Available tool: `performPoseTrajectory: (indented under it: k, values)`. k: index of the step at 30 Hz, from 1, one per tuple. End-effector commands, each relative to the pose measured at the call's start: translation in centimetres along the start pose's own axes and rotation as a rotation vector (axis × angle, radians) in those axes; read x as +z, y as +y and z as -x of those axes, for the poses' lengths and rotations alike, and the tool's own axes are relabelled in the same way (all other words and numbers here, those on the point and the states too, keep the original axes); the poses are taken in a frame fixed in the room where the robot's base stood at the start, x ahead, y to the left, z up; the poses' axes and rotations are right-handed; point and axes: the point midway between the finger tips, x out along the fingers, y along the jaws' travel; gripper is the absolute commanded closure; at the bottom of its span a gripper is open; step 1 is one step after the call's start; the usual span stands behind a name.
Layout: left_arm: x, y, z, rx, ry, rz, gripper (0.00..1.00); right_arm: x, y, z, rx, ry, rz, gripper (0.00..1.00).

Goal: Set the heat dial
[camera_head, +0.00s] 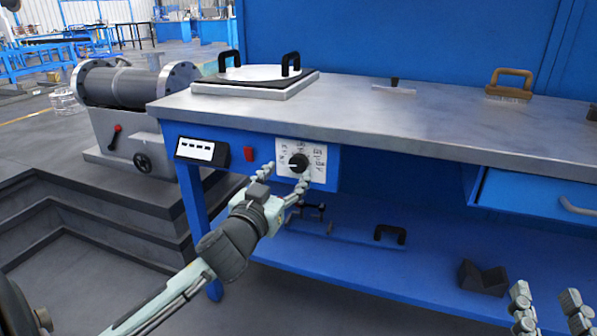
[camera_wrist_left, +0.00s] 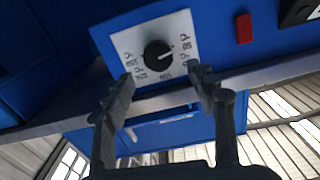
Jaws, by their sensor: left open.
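The heat dial (camera_head: 299,162) is a black round knob on a white marked plate (camera_head: 316,153) on the blue front of the bench. In the left wrist view the knob (camera_wrist_left: 158,56) shows a thin white pointer line toward the upper right of that picture. My left gripper (camera_head: 284,178) is open in front of the plate. Its fingers (camera_wrist_left: 160,77) stand apart on either side of the knob's lower side in the wrist view, with nothing between them; whether they touch the plate I cannot tell. My right gripper (camera_head: 550,310) is at the bottom right, fingers apart and empty.
A red switch (camera_head: 249,154) and a black box with a white display (camera_head: 202,151) sit left of the plate. A flat press with black handles (camera_head: 262,74) and a brown-handled brush (camera_head: 509,86) are on the benchtop. A drawer (camera_head: 540,194) juts out at right.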

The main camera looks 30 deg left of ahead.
Motion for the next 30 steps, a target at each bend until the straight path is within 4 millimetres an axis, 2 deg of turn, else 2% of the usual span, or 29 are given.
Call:
performPoseTrajectory:
  k: [3, 9, 20, 30]
  values:
    - [-0.1, -0.1, -2.2, -0.002, 0.001, -0.002, 0.43, -0.1, 0.0, 0.0, 0.0, 0.006, -0.002, 0.61]
    - [0.1, 0.0, -4.7, -0.002, -0.002, -0.001, 0.43, -0.3, -0.1, 0.0, -0.002, 0.018, -0.004, 0.61]
    - [0.2, -0.1, -5.4, -0.002, -0.005, 0.0, 0.43, -0.4, -0.2, 0.0, -0.003, 0.021, -0.004, 0.61]
    - [0.2, -0.1, -5.4, -0.002, -0.005, 0.0, 0.82, -0.4, -0.2, 0.0, -0.003, 0.021, -0.004, 0.61]
